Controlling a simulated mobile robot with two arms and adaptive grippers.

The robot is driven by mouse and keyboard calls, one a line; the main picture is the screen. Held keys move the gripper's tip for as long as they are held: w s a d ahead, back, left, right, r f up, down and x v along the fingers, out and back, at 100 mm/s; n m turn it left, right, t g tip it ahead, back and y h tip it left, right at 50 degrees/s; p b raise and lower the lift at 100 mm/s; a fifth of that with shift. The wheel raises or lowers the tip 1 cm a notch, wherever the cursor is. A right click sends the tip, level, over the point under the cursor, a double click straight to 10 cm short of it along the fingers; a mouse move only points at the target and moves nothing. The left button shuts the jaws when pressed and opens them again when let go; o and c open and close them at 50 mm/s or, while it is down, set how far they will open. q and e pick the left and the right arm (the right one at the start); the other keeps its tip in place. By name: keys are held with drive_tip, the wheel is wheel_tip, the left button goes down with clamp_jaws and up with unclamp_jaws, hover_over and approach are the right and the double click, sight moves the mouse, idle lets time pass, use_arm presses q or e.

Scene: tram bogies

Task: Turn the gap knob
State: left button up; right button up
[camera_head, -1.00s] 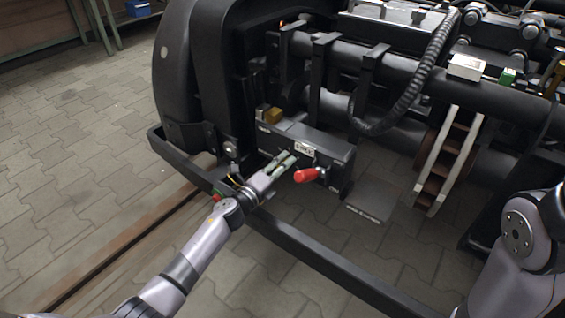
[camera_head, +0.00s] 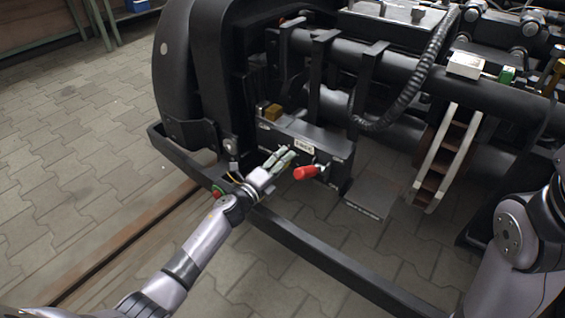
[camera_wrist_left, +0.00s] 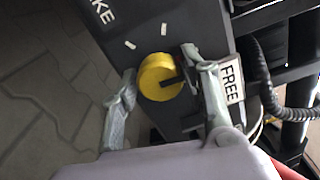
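A yellow round knob (camera_wrist_left: 160,77) with a dark pointer shows in the left wrist view on a dark panel, with two pale tick marks beside it. In the head view my left gripper (camera_head: 284,158) is at the front of the dark box (camera_head: 336,150) and hides the knob. My right gripper is not in view.
A red-handled lever (camera_head: 307,172) sticks out just right of my left gripper. A black frame bar (camera_head: 320,258) runs in front of the box, below my left arm. A ribbed hose (camera_head: 408,100) hangs above right. Open paving (camera_head: 70,150) lies to the left.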

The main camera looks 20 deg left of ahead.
use_arm(q)
drive_tip(key=shift+o, duration=1)
drive_tip(key=v, duration=1.2)
drive_tip(key=shift+r, duration=0.1)
